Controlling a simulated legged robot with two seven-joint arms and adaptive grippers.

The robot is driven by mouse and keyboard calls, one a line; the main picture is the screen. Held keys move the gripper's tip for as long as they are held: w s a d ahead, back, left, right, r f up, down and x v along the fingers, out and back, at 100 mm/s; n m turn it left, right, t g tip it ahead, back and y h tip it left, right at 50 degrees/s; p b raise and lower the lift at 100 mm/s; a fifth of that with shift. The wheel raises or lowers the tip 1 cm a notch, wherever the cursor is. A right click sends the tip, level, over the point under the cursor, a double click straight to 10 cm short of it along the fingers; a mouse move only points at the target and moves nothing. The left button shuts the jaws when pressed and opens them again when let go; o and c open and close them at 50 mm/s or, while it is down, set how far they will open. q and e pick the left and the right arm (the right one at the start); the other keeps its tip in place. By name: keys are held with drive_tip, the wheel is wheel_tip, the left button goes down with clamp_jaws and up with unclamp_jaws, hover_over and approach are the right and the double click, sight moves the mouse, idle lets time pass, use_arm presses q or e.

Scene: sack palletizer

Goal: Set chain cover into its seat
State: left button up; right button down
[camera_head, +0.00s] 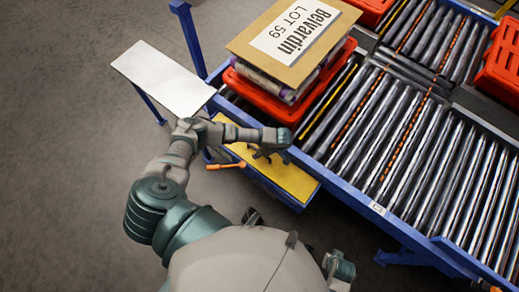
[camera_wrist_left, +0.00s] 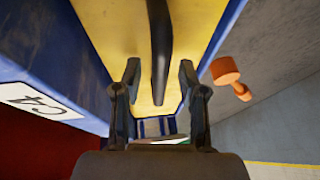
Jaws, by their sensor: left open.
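A yellow panel (camera_head: 291,181), likely the chain cover, shows at the blue side of the roller conveyor. In the left wrist view the yellow surface (camera_wrist_left: 105,25) fills the top middle, with a black bar like a handle (camera_wrist_left: 160,50) running along it. My left gripper (camera_head: 263,154) is over the panel in the head view and hides part of it. In the left wrist view my left gripper (camera_wrist_left: 159,68) is open, its fingers on either side of the black bar without visible contact. I cannot tell whether the panel is seated.
An orange lever (camera_head: 226,166) sticks out beside the panel; it also shows in the left wrist view (camera_wrist_left: 226,72). A pale plate (camera_head: 163,78) stands at left. Floor is clear at left.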

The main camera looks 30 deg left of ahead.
use_arm(q)
drive_tip(key=v, duration=1.1)
drive_tip(key=shift+d+r, duration=0.15)
drive_tip(key=shift+r, duration=0.05)
drive_tip(key=shift+w, duration=0.1)
